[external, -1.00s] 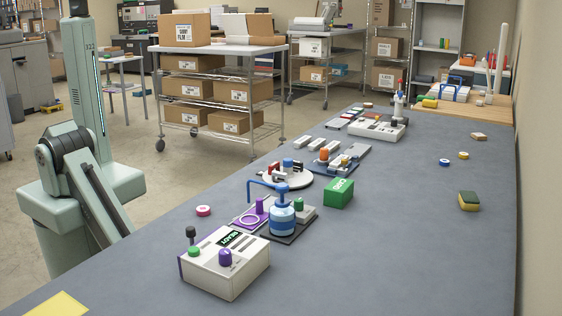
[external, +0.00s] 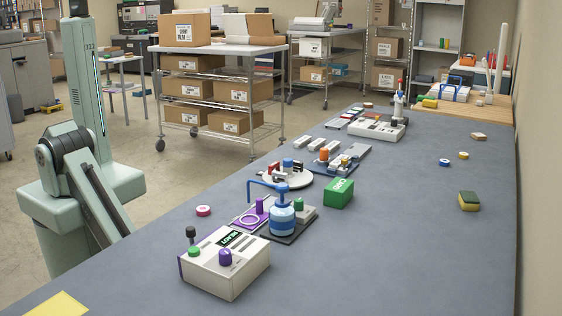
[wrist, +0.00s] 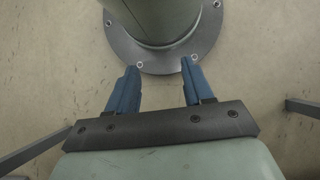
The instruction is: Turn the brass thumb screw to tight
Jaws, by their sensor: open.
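A small brass-coloured piece (external: 346,160), which looks like the brass thumb screw, shows on the blue-grey fixture (external: 330,169) beside an orange knob (external: 324,154) in the external view. It is too small there to tell how far it is turned. My gripper (wrist: 159,68) shows in the wrist view with its two blue fingers apart and nothing between them. It points at the floor and a round grey flange (wrist: 125,47) of my base, away from the bench. My gripper is outside the external view, and the thumb screw is outside the wrist view.
The grey bench (external: 400,240) also holds a white control box (external: 225,265), a blue pump bottle (external: 283,217), a green box (external: 339,193), a round white turntable (external: 287,178) and a sponge (external: 468,201). The bench's right front is mostly clear.

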